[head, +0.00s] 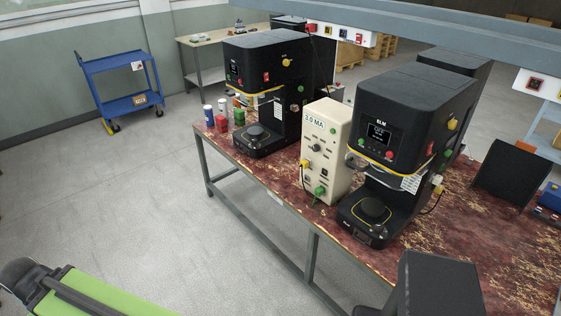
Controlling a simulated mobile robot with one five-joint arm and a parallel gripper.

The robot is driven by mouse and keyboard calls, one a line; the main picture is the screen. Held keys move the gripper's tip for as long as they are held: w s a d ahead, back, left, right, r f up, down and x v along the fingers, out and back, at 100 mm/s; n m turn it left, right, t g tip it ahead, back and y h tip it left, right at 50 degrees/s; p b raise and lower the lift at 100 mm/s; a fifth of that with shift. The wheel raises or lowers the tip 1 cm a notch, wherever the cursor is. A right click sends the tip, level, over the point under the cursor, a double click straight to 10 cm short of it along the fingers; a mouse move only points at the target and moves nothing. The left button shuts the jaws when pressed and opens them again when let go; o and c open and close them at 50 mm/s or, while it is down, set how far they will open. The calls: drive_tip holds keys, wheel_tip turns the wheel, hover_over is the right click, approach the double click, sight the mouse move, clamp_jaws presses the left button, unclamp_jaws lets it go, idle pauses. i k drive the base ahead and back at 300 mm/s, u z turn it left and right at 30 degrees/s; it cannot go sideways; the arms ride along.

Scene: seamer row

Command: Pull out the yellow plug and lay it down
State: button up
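A small yellow plug (304,164) sits on the front of a cream box (340,118) marked 3.0 MA, with a dark cable by it. A green plug (320,191) is lower on the same box, to the right. Another yellow plug-like piece (438,190) with a cable shows at the right side of the nearer black ELM machine (415,95). I cannot tell which yellow one is meant. My gripper is not seen.
A dark block (437,285) fills the bottom. A blue cart (120,85) stands far left.

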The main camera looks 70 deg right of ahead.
sight(304, 162)
drive_tip(key=z, duration=0.35)
drive_tip(key=i, duration=1.35)
drive_tip(key=z, duration=0.8)
drive_tip(key=k, duration=0.9)
drive_tip(key=z, duration=0.1)
drive_tip(key=i, duration=0.95)
drive_tip(key=u, duration=0.1)
